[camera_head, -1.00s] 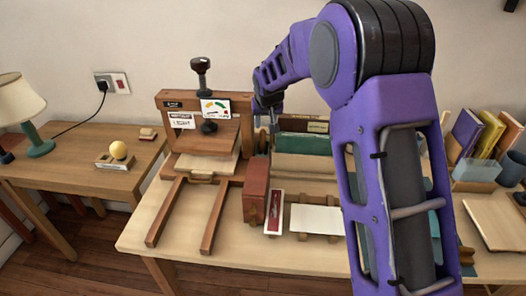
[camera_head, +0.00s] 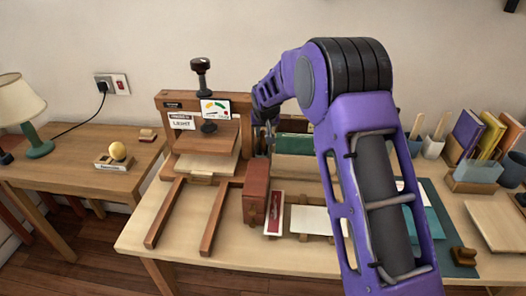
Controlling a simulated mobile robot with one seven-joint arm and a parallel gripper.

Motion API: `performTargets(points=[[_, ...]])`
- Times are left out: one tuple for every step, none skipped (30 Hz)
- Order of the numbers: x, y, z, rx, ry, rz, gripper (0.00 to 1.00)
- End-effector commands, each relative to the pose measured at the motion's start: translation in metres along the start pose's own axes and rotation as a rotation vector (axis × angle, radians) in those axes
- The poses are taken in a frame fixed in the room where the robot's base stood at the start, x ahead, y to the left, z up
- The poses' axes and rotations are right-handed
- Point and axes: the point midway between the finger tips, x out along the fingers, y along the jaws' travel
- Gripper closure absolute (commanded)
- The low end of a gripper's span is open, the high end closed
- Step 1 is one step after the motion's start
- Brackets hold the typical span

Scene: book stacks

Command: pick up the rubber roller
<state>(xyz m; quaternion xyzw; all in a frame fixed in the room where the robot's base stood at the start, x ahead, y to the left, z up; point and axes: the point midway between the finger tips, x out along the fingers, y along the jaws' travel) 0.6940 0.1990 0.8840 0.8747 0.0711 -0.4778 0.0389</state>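I cannot pick out the rubber roller for certain in this view; my arm covers part of the bench. My gripper (camera_head: 266,145) is small and partly hidden behind the arm's wrist. It points down over the bench, just right of the wooden press (camera_head: 208,105) and above the back of the reddish-brown box (camera_head: 256,188). Its fingers are too small to tell whether they are open or shut, and I see nothing clearly held.
A narrow tray with a red item (camera_head: 274,212) and a white sheet (camera_head: 312,220) lie right of the box. Green book spines (camera_head: 294,146) stand behind. A teal mat (camera_head: 445,225) with a small brown wooden piece (camera_head: 464,256) lies at right.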

Motion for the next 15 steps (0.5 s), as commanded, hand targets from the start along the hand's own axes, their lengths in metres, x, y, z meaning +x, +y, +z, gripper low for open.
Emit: performTargets(points=[[-0.0001, 0.0, 0.0, 0.0, 0.0, 0.0, 0.86], [-0.0002, 0.0, 0.0, 0.0, 0.0, 0.0, 0.92], [-0.0002, 0.0, 0.0, 0.0, 0.0, 0.0, 0.99], [-0.0002, 0.0, 0.0, 0.0, 0.0, 0.0, 1.0], [-0.0002, 0.0, 0.0, 0.0, 0.0, 0.0, 1.0], [-0.0002, 0.0, 0.0, 0.0, 0.0, 0.0, 1.0], [-0.0003, 0.0, 0.0, 0.0, 0.0, 0.0, 1.0], [-0.0003, 0.0, 0.0, 0.0, 0.0, 0.0, 1.0], [-0.0005, -0.0001, -0.0003, 0.0, 0.001, 0.0, 1.0], [-0.0005, -0.0001, -0.0003, 0.0, 0.001, 0.0, 1.0], [-0.0005, -0.0001, -0.0003, 0.0, 0.001, 0.0, 1.0], [-0.0005, -0.0001, -0.0003, 0.0, 0.001, 0.0, 1.0], [-0.0005, -0.0001, -0.0003, 0.0, 0.001, 0.0, 1.0], [-0.0006, -0.0001, -0.0003, 0.0, 0.001, 0.0, 1.0], [-0.001, -0.0001, -0.0005, 0.0, 0.001, 0.0, 1.0]])
